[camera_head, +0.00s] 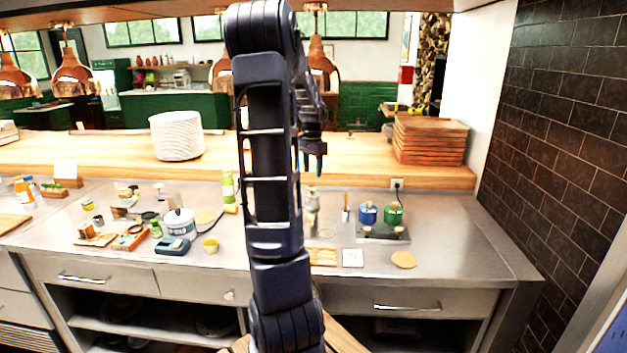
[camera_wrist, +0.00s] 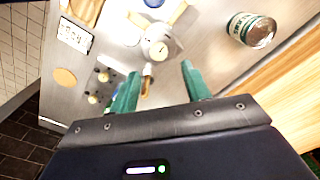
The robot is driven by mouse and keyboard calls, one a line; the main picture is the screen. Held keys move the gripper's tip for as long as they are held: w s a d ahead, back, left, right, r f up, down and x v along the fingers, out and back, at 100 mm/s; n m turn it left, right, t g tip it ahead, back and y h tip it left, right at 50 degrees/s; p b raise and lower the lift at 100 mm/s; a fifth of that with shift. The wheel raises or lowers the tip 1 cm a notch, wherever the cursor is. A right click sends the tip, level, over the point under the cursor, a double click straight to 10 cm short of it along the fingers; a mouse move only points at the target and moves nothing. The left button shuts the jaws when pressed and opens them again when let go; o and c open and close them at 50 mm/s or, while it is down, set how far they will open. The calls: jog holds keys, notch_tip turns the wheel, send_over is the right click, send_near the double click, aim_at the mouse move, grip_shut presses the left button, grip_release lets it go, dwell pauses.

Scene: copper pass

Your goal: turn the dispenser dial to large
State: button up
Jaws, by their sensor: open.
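A pale metal, rounded device with a small round dial face (camera_wrist: 160,48) shows in the wrist view, just beyond the space between my fingertips. It looks like the dispenser; the dial's setting is too small to read. In the head view a grey upright object (camera_head: 312,197), possibly the same dispenser, stands on the counter beside my arm, which partly hides that area. My gripper (camera_wrist: 160,70) is open and empty, its two green fingers apart above the counter. In the head view the gripper (camera_head: 315,160) hangs above the counter's back part, apart from the dial.
A blue pot (camera_head: 368,213) and a green pot (camera_head: 393,214) stand to the right. A white card (camera_head: 352,258) and a round tan disc (camera_head: 403,260) lie in front. The counter's right end (camera_head: 460,240) is clear.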

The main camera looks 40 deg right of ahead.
jog(key=shift+r, duration=1.85)
jog(key=s+a+r+n+t, duration=0.1)
jog(key=s+a+r+n, duration=0.2)
jog(key=a, duration=0.9)
jog(key=a+r+n+t, duration=0.1)
jog(key=a+r+n, duration=0.3)
jog(key=a, duration=0.8)
jog(key=s+a+f+n+t, duration=0.1)
jog(key=s+a+n, duration=0.4)
jog(key=a, duration=0.4)
jog(key=s+a+f+n+t, duration=0.1)
jog(key=s+a+f+n, duration=0.1)
jog(key=s+a+n, duration=0.3)
jog(key=s+a, duration=0.3)
jog(key=shift+s+a+f+t, duration=0.3)
jog(key=shift+a, duration=0.1)
